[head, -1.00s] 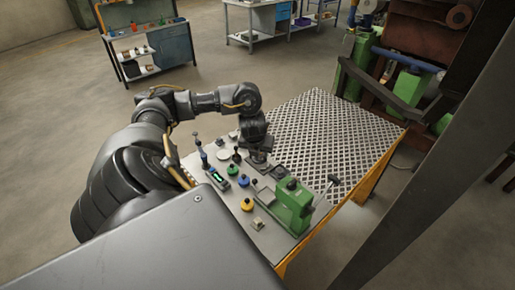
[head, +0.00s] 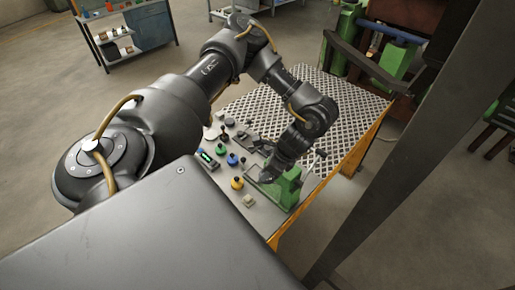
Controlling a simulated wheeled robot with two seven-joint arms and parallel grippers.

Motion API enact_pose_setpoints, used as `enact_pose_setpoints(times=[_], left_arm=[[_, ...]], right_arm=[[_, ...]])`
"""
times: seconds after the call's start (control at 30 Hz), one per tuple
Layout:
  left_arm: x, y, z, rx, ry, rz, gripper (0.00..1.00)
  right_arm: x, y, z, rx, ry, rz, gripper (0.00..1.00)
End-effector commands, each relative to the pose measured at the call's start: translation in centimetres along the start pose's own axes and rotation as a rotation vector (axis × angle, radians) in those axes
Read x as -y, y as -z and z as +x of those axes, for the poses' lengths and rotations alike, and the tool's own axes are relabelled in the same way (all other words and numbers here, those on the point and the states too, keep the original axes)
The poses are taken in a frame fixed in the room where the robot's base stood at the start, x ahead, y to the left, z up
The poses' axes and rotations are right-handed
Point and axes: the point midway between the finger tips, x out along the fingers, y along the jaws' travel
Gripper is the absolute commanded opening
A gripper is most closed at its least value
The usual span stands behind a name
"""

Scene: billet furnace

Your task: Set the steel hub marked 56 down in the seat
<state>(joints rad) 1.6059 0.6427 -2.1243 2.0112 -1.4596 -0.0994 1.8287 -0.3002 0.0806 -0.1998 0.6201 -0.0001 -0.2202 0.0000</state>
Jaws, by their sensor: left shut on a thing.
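My left gripper (head: 270,175) points down at the green press (head: 288,193) on the work table. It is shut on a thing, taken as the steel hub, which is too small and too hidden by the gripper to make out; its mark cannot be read. The gripper covers the upper left part of the press. The seat cannot be made out at this size, and I cannot tell whether the held thing touches anything. My right gripper is not in view.
Small knobbed parts, blue (head: 232,159) and yellow (head: 237,183), stand left of the press beside a device with a green display (head: 207,158). A small beige block (head: 248,201) lies near the front edge. The perforated tabletop (head: 345,105) behind is clear.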

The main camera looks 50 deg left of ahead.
Motion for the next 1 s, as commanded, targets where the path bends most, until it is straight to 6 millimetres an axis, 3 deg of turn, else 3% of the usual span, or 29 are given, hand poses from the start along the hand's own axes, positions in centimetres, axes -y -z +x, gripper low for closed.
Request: enact_pose_setpoints(times=[0.1,0.2,0.5,0.73,0.87,1.0], left_arm=[[-2.9,3.0,-0.8,-0.001,-0.121,-0.277,0.00],[-4.6,4.8,-1.3,-0.002,-0.197,-0.460,0.00],[-8.1,8.6,-2.4,-0.002,-0.349,-0.827,0.00],[-10.1,10.6,-3.1,-0.002,-0.433,-1.035,0.00],[-9.7,10.5,-3.1,-0.005,-0.422,-1.029,0.00],[-9.9,11.8,0.0,-0.003,-0.426,-1.028,0.00]], right_arm=[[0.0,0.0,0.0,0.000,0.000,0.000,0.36],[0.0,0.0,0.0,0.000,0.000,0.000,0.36],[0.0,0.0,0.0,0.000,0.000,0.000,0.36],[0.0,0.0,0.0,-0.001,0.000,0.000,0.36],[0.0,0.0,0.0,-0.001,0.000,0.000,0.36],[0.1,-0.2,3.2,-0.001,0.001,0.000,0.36]])
